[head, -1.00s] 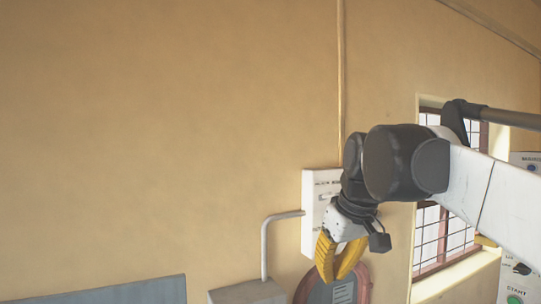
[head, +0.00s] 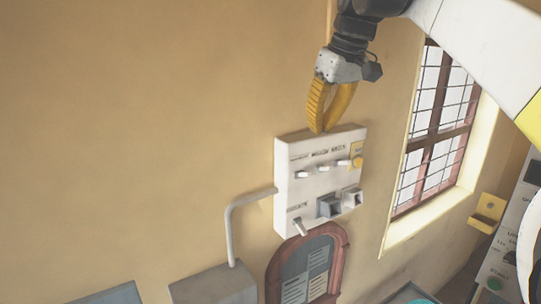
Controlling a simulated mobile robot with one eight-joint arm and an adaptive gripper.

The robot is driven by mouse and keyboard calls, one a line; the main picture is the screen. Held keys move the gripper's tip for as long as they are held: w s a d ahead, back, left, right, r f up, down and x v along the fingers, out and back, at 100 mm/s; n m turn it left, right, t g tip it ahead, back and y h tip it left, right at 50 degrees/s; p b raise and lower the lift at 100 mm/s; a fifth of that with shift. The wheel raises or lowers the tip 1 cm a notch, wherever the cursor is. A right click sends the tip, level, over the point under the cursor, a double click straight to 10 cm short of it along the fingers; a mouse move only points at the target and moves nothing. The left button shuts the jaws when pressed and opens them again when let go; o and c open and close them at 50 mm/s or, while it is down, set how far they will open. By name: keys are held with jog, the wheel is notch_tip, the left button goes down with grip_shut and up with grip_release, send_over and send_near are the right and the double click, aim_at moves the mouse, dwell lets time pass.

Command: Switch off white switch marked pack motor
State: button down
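A white switch panel (head: 284,190) is mounted on the wall. It has a row of small white switches, among them a left one (head: 303,174), a middle one (head: 323,168) and a right one (head: 343,163). Another white switch (head: 299,224) sits at the lower left. The labels are too small to read, so I cannot tell which is marked pack motor. My gripper (head: 318,130) has two yellow fingers that meet at the tips, with nothing between them. The fingertips are at the panel's top edge in the picture, above the switches; I cannot tell whether they touch it.
Below is a red-framed board (head: 338,240). A barred window (head: 432,135) is right.

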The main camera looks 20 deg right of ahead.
aim_at(308, 161)
jog(key=p+x, duration=0.1)
jog(key=x, duration=0.9)
jog(key=shift+p, duration=0.3)
jog(key=shift+s+d+f+t+b, duration=0.1)
jog(key=shift+s+f+t+b, duration=0.15)
jog(key=shift+t+b, duration=0.4)
jog(key=shift+s+d+f+t+b, duration=0.1)
jog(key=shift+s+f+t+b, duration=0.1)
jog(key=shift+t+b, duration=0.45)
jog(key=t+b, duration=0.1)
jog(key=s+t+y+b, duration=0.1)
jog(key=t, duration=0.1)
jog(key=shift+f+b, duration=0.3)
jog(key=shift+f, duration=0.1)
jog(key=shift+s+f+t+b, duration=0.15)
jog(key=shift+f+t+b, duration=0.15)
jog(key=shift+t+b, duration=0.45)
jog(key=shift+s+d+f, duration=0.1)
jog(key=shift+f, duration=0.25)
dwell(0.3)
jog(key=shift+r, duration=0.1)
jog(key=shift+w+r, duration=0.25)
jog(key=shift+w, duration=0.5)
